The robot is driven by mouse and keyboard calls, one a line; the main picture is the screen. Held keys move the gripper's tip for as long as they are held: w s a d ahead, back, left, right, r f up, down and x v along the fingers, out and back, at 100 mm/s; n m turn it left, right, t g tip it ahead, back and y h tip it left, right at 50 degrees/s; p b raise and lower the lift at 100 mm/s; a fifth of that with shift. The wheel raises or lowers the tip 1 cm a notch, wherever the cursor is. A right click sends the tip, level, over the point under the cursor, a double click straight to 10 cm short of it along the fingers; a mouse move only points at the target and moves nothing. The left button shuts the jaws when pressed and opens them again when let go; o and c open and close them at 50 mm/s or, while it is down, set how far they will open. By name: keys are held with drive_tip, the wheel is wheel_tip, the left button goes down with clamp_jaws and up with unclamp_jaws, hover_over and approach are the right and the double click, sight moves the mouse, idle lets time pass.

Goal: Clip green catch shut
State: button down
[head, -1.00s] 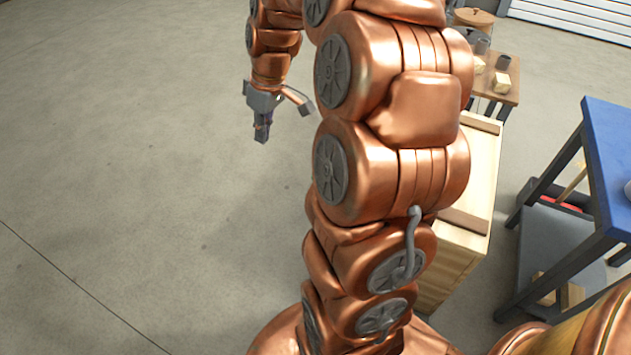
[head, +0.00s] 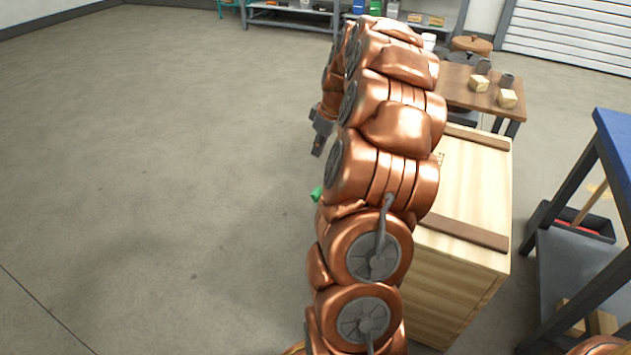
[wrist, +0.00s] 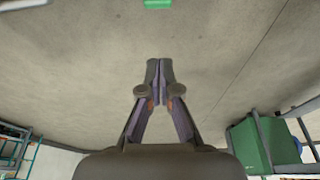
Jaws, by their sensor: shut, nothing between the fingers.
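A small green piece (head: 316,194), perhaps the green catch, shows at the left edge of my arm in the head view. My arm hides most of what is around it. In the wrist view a green block (wrist: 158,4) is cut off by the top edge, ahead of my fingertips and apart from them; I cannot tell if it is the same piece. My gripper (wrist: 160,72) is shut and empty, over grey floor. In the head view my gripper (head: 320,135) is partly seen left of my arm, above the green piece in the picture.
A wooden crate (head: 465,195) stands right of my arm, with a small wooden table (head: 450,88) behind it. A blue-topped bench (head: 612,140) stands at far right. Shelving (head: 292,20) is at the back. Open floor lies left. A large green box (wrist: 262,145) shows low right in the wrist view.

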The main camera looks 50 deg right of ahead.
drive_tip(key=b, duration=0.3)
hover_over(315, 190)
drive_tip(key=w, duration=0.1)
wheel_tip(315, 190, down, 10)
drive_tip(key=r, duration=0.1)
drive_tip(key=f, duration=0.2)
drive_tip(key=shift+s+a+f+b, duration=0.2)
drive_tip(key=shift+f+b, duration=0.15)
drive_tip(key=shift+b, duration=0.05)
drive_tip(key=shift+s+d+f, duration=0.15)
drive_tip(key=shift+s+f, duration=0.3)
drive_tip(key=shift+f, duration=0.25)
